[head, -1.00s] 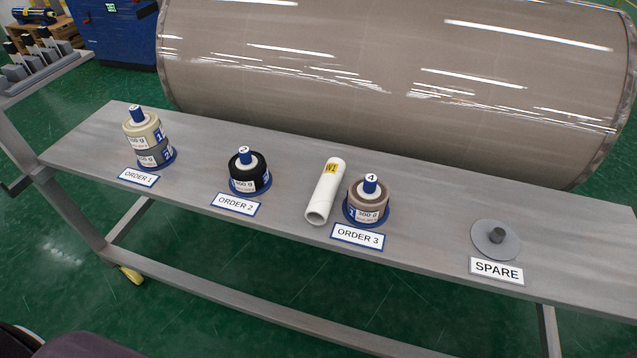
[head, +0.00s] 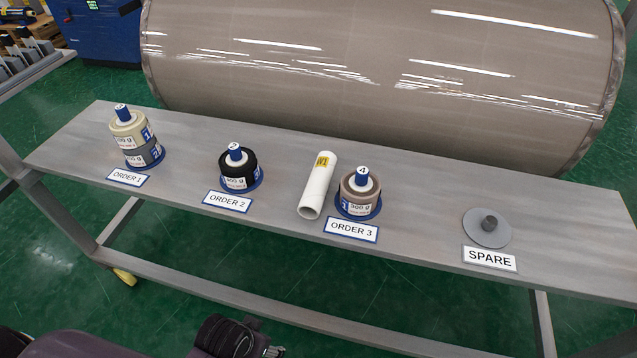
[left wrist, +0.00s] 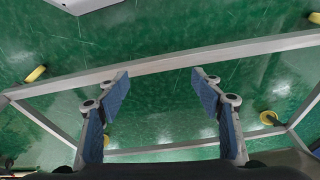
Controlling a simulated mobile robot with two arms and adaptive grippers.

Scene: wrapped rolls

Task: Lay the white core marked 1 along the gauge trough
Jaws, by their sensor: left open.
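The white core (head: 316,188), a hollow white tube with a yellow tag reading W1, lies on the grey bench between the ORDER 2 and ORDER 3 stacks. Its open end faces the front edge. In the left wrist view my left gripper (left wrist: 161,86) is open and empty, its blue-padded fingers apart above the green floor and the bench's lower frame. In the head view my dark left arm shows at the bottom edge, in front of the bench and away from the core. I cannot identify the gauge trough. My right gripper is not in view.
Beside the core, a brown roll (head: 359,194) stands on a blue post base. A black roll (head: 238,169) and a cream-and-grey stack (head: 131,139) stand left. A grey spare disc (head: 487,228) has a peg. A huge wrapped roll (head: 380,85) lies behind the bench (head: 420,222).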

